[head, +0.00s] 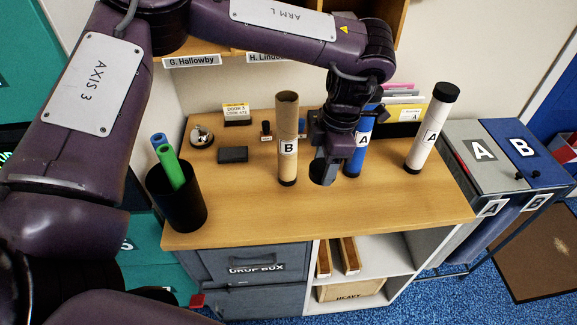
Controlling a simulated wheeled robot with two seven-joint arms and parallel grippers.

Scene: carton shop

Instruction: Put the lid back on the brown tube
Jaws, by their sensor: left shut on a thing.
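The brown tube (288,150), labelled B, stands upright on the wooden counter. Its top end is open, with no lid on it. My left gripper (322,168) points down just right of the brown tube's lower half, in front of the blue tube. It is shut on a small dark round thing that looks like the black lid (320,177); the fingers hide part of it. The lid is apart from the brown tube, low over the counter. My right gripper is not in view.
The blue tube (357,152) stands close behind my left gripper. A white tube with a black cap (430,130) stands farther right. A black cup (176,200) holds green and blue rolls at left. The counter (245,215) is clear in front.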

